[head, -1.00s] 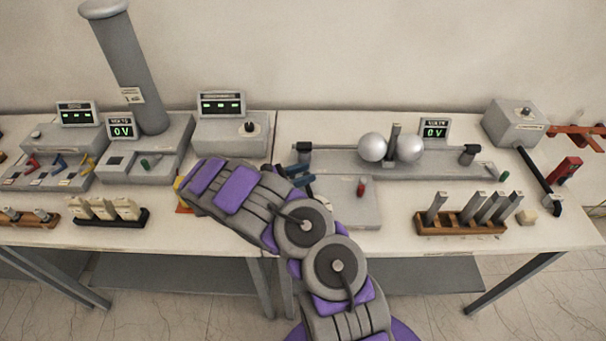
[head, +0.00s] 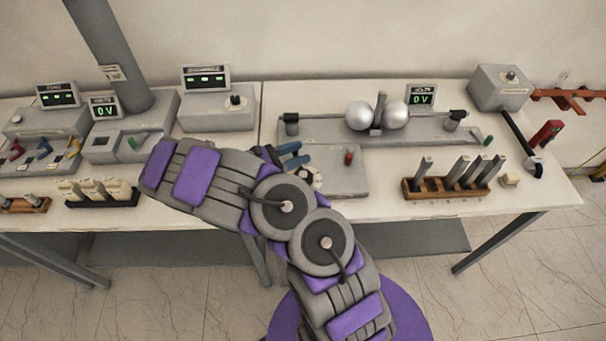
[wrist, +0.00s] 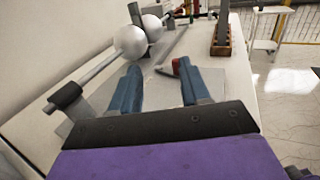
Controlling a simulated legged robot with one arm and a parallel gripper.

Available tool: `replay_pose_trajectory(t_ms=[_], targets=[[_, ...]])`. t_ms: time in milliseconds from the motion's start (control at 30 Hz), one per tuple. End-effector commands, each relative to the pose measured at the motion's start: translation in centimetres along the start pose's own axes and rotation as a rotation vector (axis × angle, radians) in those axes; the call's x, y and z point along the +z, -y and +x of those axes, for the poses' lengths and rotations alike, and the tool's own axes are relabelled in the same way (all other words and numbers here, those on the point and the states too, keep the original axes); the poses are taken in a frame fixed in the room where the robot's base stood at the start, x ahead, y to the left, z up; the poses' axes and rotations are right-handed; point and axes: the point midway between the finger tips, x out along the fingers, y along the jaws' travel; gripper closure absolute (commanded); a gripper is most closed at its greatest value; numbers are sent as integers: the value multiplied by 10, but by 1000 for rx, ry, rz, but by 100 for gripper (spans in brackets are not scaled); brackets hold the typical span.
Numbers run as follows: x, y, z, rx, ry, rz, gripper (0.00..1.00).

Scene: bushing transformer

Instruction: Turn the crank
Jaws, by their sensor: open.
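A grey box (head: 499,88) at the back right has a long black arm (head: 522,140) slanting down from it to a dark end piece. It looks like the crank, though I cannot be sure. My gripper (head: 293,156) is over the middle of the tables, well left of that arm. Its blue fingers are open and empty; they also show in the wrist view (wrist: 158,85). A small red-topped lever (head: 349,157) stands on a grey plate just right of the fingers. In the wrist view the red piece (wrist: 177,66) appears beyond the fingertips, near the right finger.
Two silver spheres (head: 361,115) sit on a grey bench behind my gripper. A wooden rack (head: 440,194) with several grey bars lies at front right. A red handle (head: 546,133) is near the black arm. Consoles and a tall grey column (head: 118,65) stand left. Open floor lies in front.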

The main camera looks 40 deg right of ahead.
Motion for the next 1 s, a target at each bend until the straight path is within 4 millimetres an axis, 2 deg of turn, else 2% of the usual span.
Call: replay_pose_trajectory(t_ms=[300, 500, 933, 1000], targets=[[7, 56, -13, 4, 1, 0, 54], [9, 79, -17, 2, 2, 0, 54], [8, 87, -18, 0, -1, 1, 54], [8, 86, -18, 2, -2, 1, 60]])
